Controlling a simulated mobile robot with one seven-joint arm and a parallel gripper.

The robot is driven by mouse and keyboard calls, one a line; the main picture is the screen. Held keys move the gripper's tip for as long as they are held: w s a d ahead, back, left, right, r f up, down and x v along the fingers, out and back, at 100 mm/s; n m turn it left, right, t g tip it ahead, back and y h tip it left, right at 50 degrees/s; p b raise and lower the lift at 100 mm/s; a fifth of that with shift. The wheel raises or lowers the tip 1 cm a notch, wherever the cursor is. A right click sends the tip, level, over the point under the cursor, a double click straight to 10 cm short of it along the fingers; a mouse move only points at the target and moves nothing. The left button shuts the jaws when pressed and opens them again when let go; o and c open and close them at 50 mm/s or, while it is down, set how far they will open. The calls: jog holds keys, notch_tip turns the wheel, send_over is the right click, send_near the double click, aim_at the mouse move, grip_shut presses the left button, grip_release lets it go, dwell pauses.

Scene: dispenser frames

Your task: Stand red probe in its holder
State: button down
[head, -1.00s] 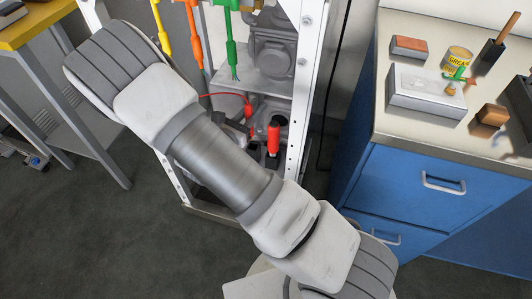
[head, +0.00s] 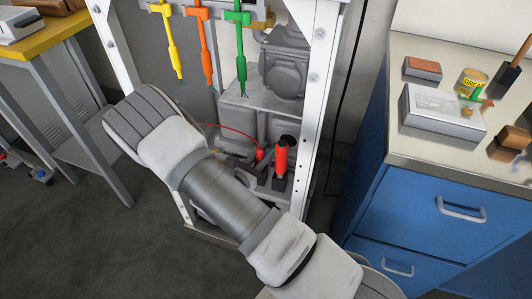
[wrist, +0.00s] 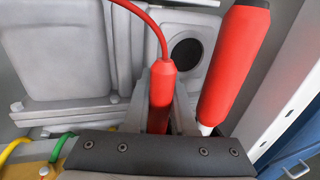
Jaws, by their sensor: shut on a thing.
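The red probe (wrist: 162,92) stands roughly upright in the wrist view, with a red cable rising from its top. My gripper (wrist: 164,122) is shut on it; grey finger edges show on both sides. The probe (head: 259,154) also shows in the head view, just past my forearm, which hides most of the gripper. The probe's lower end is hidden. A thicker red cylinder with a black top (wrist: 236,62) stands just right of the probe, apart from it. I cannot tell for sure which part is the holder.
Yellow (head: 169,45), orange (head: 203,45) and green (head: 240,45) probes hang from the frame's top bar. A white upright (head: 317,100) closes the frame's right side. Grey machinery (head: 285,75) with a dark round opening (wrist: 186,57) lies behind. A blue cabinet (head: 425,200) stands at right.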

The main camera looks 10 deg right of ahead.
jog(key=shift+f, duration=0.1)
jog(key=c, duration=0.7)
grip_release()
jog(key=shift+c, duration=0.2)
jog(key=p+v, duration=0.2)
jog(key=v, duration=1)
